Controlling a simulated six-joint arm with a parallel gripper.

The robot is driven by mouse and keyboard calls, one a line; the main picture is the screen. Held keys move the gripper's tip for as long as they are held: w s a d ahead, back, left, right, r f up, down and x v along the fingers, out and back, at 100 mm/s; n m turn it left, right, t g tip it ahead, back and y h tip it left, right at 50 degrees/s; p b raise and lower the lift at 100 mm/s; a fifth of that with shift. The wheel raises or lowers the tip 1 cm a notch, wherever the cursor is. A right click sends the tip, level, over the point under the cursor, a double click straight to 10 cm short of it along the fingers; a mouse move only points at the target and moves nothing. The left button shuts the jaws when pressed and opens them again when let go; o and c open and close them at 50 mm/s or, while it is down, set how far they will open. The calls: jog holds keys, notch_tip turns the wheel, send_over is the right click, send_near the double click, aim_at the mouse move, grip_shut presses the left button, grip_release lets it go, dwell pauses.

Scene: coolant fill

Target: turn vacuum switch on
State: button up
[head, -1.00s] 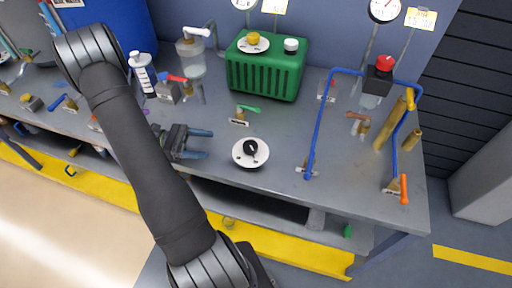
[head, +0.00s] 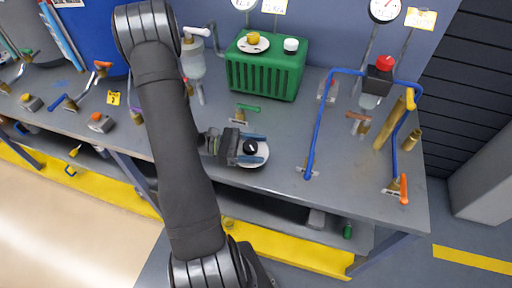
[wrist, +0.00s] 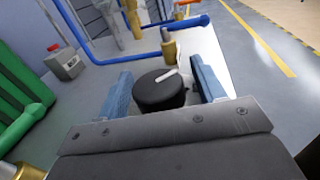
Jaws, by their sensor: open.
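A black rotary knob (head: 250,147) sits on a round white plate (head: 258,163) near the bench's front edge. No switch label is readable. In the wrist view the knob (wrist: 160,95) is a short black cylinder with a white pointer line on top, aimed up and to the right. My gripper (head: 262,148) is open, with one blue finger on each side of the knob. In the wrist view the fingers (wrist: 163,88) show gaps to the knob on both sides. The gripper body hides part of the plate and the knob's near side.
A green ribbed box (head: 266,72) with a yellow knob stands behind. Blue pipes (head: 318,115) rise to the right, near a red button (head: 384,63) on a black box. Bench surface between knob and pipes is clear.

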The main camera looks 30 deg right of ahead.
jog(key=shift+d, duration=0.1)
jog(key=c, duration=1)
jog(key=shift+g, duration=0.3)
jog(key=m+g+y, duration=0.4)
jog(key=y, duration=0.1)
jog(key=shift+s+a+m, duration=0.2)
jog(key=shift+s+m, duration=0.05)
jog(key=shift+m, duration=0.05)
jog(key=shift+s+a+m+g+y, duration=0.15)
jog(key=shift+m+g+y, duration=0.7)
jog(key=shift+y, duration=0.55)
jog(key=shift+a+m+g+y, duration=0.15)
jog(key=shift+m+g+y, duration=0.4)
jog(key=shift+m+y, duration=0.7)
jog(key=shift+y, duration=0.45)
